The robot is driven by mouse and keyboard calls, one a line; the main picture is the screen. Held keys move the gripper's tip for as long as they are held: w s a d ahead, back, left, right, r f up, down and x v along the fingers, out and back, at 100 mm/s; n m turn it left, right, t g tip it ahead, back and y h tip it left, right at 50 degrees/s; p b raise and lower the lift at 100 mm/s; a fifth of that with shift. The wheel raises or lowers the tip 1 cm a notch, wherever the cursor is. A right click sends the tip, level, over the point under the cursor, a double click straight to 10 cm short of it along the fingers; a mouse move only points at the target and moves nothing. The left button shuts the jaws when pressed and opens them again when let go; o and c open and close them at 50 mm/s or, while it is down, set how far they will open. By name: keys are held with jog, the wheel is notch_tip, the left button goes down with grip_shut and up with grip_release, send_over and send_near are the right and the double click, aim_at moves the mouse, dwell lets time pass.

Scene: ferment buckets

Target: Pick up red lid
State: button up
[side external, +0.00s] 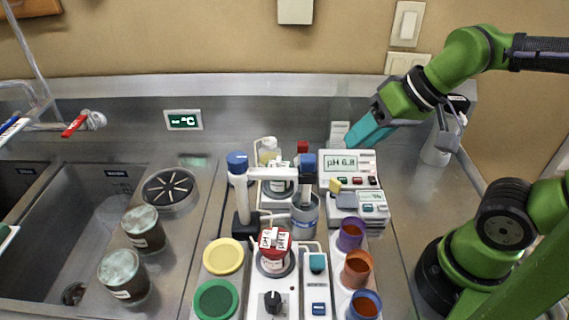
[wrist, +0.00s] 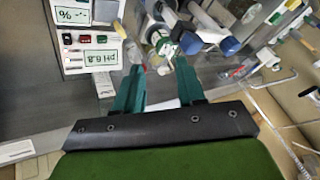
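A red lid (side external: 275,241) with a white raised piece on top sits on a jar on the white stand, in the front middle of the side view. My gripper (side external: 362,134) is up at the right, above and behind the pH meter, well apart from the red-lidded jar. In the wrist view its two teal fingers (wrist: 157,84) stand apart with nothing clearly held between them. A small red patch shows beside the left finger there, too small to identify.
A pH meter (side external: 349,168) stands behind the jars. A yellow lid (side external: 223,256) and a green lid (side external: 216,300) lie left of the red one. Purple, orange and blue cups (side external: 356,268) stand at its right. Upright blue-capped posts (side external: 237,162) rise behind it. Sinks are at the left.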

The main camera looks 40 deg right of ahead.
jog(key=w+a+g, duration=0.4)
jog(key=a, duration=0.6)
notch_tip(320, 180, up, 3)
jog(key=m+g+h, duration=0.2)
jog(key=m+h, duration=0.1)
jog(key=m, duration=0.4)
send_over(274, 232)
jog(key=f, duration=1.1)
jog(key=shift+w+a, duration=0.2)
jog(key=shift+a, duration=0.05)
jog(key=f, duration=0.5)
jog(key=shift+s+d, duration=0.25)
grip_shut()
